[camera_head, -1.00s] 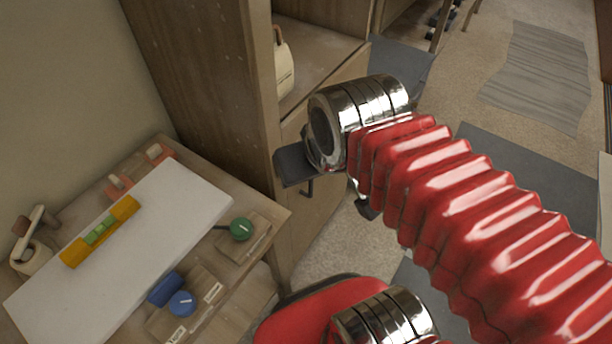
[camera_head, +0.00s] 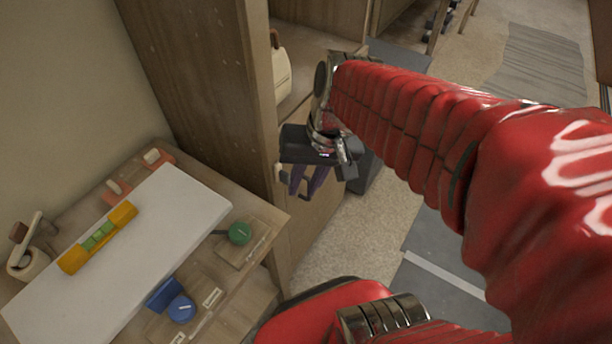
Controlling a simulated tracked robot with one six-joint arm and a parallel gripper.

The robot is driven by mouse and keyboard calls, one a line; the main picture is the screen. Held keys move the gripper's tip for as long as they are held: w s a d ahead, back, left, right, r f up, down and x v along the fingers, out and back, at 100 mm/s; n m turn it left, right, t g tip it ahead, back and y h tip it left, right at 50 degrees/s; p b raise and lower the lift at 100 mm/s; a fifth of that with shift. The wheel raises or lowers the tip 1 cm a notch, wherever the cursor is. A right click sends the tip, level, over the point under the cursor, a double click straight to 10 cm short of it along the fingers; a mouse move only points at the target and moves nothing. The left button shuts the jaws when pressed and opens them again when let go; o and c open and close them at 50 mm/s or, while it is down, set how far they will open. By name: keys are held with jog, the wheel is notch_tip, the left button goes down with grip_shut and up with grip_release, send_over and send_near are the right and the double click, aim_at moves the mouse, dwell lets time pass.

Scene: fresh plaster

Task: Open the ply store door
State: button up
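A wooden cabinet stands in the middle of the view, and its lower front panel (camera_head: 312,222) looks like the store door. The panel looks shut, though my arm hides part of it. My gripper (camera_head: 308,186) is in front of the upper part of this panel, fingers pointing down. Two dark purple fingers show below its black body, with a narrow gap between them. A small dark shape shows near the fingertips; I cannot tell whether it is a handle or part of my gripper. Contact with the panel is unclear.
A workbench (camera_head: 270,212) at the left carries a white board (camera_head: 125,255), a yellow-and-green level (camera_head: 98,237), a green knob (camera_head: 239,233) and a blue knob (camera_head: 181,308). A cream container (camera_head: 281,75) stands on the cabinet shelf. Carpeted floor (camera_head: 385,215) is clear to the right.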

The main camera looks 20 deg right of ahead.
jog(key=w+d+f+m+y, duration=0.4)
jog(key=f+m+y, duration=0.1)
jog(key=f+m, duration=0.15)
jog(key=w+d+f+m+y, duration=0.3)
jog(key=w+f+m+y, duration=0.15)
jog(key=f, duration=0.35)
jog(key=d+f+m+t+y, duration=0.1)
jog(key=d+f+m+t, duration=1)
jog(key=f, duration=0.4)
jog(key=shift+w+d+f+m, duration=0.15)
jog(key=shift+w+d+m, duration=0.15)
jog(key=shift+d+m, duration=0.4)
jog(key=shift+a, duration=0.2)
jog(key=x, duration=1.3)
jog(key=shift+w+a, duration=0.15)
jog(key=shift+w, duration=0.15)
jog(key=shift+c, duration=0.3)
